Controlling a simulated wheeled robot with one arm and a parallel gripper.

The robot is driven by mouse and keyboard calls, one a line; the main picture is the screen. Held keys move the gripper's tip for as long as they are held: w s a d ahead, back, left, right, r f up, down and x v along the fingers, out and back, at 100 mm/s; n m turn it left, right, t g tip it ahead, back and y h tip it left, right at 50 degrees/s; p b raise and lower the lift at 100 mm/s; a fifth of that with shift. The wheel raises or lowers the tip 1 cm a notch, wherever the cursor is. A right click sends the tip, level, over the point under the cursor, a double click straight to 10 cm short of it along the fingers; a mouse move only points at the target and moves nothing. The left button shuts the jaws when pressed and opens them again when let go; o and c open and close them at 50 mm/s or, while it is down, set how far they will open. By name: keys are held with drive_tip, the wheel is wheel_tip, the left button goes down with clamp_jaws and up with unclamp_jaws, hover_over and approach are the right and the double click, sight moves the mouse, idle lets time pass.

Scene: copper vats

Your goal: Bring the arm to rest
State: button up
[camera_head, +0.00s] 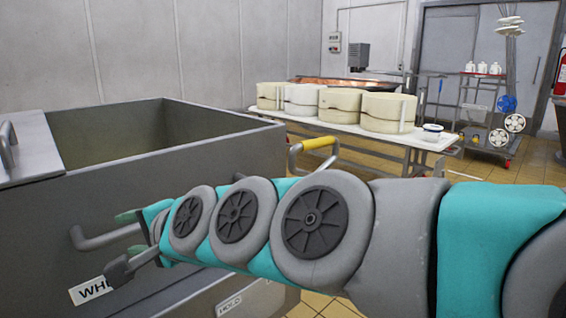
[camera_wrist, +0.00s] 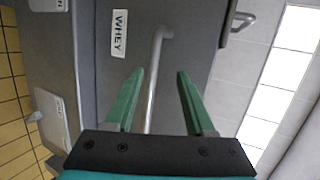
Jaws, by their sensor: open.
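My arm (camera_head: 405,225) reaches from the right edge leftward across the front of a grey steel vat (camera_head: 215,160) in the head view. My gripper (camera_wrist: 160,73) is open, with its two green fingers apart in the wrist view. A grey bar (camera_wrist: 153,85) on the vat's side shows between the fingers; I cannot tell whether it lies between them or beyond them. The bar also shows at the left in the head view (camera_head: 105,238). No object is held.
The vat carries a WHEY label (camera_wrist: 118,33) and a HOLD plate (camera_head: 229,305). Its lid (camera_head: 25,150) covers the left end. A white table (camera_head: 350,127) with several cheese moulds (camera_head: 387,112) stands behind. A trolley (camera_head: 480,115) is farther back. Tiled floor (camera_head: 530,160) shows at right.

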drive_tip(key=s+d+f+n+g+h, duration=0.1)
drive_tip(key=d+f+n+h, duration=0.15)
drive_tip(key=d+f, duration=0.7)
drive_tip(key=s+d+f+n+g+h, duration=0.15)
drive_tip(key=d+f+h, duration=0.25)
drive_tip(key=d+f, duration=0.55)
drive_tip(key=s+d+f+g+h, duration=0.1)
drive_tip(key=s+d, duration=0.4)
drive_tip(key=d, duration=0.2)
drive_tip(key=s+d+f+n+g+h, duration=0.1)
drive_tip(key=s+d+f+g+h, duration=0.1)
drive_tip(key=s+d, duration=0.3)
drive_tip(key=s+d+f+g+h, duration=0.2)
drive_tip(key=s+d, duration=0.3)
drive_tip(key=d, duration=0.6)
drive_tip(key=shift+d+f+n, duration=0.25)
drive_tip(key=shift+n, duration=0.15)
drive_tip(key=shift+w+a+h, duration=0.1)
drive_tip(key=shift+a+h, duration=0.05)
drive_tip(key=shift+h, duration=0.1)
